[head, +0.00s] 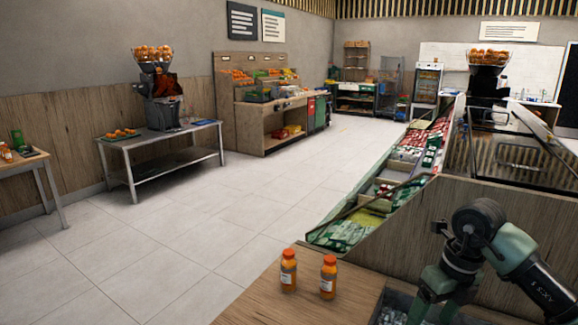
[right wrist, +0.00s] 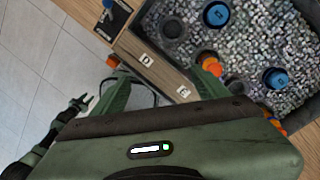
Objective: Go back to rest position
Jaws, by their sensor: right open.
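My right arm comes in from the lower right in the head view. Its gripper (head: 435,302) is low over the counter's ice bin, partly cut off by the lower edge. In the right wrist view the two green fingers of this gripper (right wrist: 163,80) stand wide apart, with nothing held between them. Small orange patches show near both fingertips; I cannot tell whether they touch them. My left arm is out of the head view. A dark forked shape at the left of the right wrist view may be my left gripper (right wrist: 78,104); its opening is unclear.
Two orange juice bottles (head: 288,271) (head: 328,277) stand upright on the wooden counter (head: 250,300). An ice bin (right wrist: 255,50) holds blue-capped and other bottles below the right gripper. A produce display (head: 385,180) runs behind.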

